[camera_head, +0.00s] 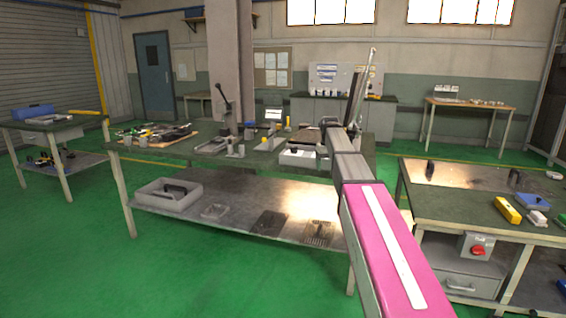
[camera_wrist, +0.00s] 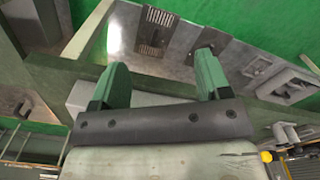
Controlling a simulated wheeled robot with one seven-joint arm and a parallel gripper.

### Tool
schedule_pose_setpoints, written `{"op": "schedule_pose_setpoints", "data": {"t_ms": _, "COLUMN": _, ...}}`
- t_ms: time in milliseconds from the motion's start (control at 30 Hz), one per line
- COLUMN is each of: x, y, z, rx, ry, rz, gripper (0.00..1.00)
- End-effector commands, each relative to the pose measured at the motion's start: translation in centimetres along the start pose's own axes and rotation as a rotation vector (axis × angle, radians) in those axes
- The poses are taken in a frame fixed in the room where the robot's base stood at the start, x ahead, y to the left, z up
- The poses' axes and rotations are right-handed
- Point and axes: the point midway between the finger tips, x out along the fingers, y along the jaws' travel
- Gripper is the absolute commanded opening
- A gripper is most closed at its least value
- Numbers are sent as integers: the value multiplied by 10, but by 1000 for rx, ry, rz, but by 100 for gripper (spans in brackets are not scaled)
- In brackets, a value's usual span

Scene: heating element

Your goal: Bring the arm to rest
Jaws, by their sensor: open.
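My arm (camera_head: 385,245), with a pink and white link and grey links beyond, reaches forward from the bottom right in the head view. Its far end is over the right part of the middle workbench (camera_head: 200,155). My gripper (camera_wrist: 162,65) shows in the wrist view with its two green fingers wide apart. Nothing is between the fingers. The bench edge and the lower shelf show beyond them. In the head view the fingers cannot be made out.
The lower shelf (camera_head: 240,205) holds a grey tote (camera_head: 168,194) and flat plates. Tools and a lever press (camera_head: 224,105) stand on the bench top. A second bench (camera_head: 460,190) with a red button box (camera_head: 477,247) stands at right. Green floor (camera_head: 60,260) is clear at left.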

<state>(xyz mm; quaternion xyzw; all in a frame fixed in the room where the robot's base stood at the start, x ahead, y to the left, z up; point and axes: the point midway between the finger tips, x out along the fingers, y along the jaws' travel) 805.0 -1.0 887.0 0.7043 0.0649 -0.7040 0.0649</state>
Motion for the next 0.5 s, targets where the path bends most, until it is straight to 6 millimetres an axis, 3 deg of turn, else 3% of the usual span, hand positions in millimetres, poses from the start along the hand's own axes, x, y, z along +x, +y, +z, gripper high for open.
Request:
{"op": "schedule_pose_setpoints", "data": {"t_ms": 300, "x": 125, "y": -17, "z": 89, "rx": 52, "ry": -3, "rz": 0, "gripper": 70}}
{"op": "schedule_pose_setpoints", "data": {"t_ms": 500, "x": 196, "y": -29, "z": 154, "rx": 91, "ry": -1, "rz": 0, "gripper": 70}}
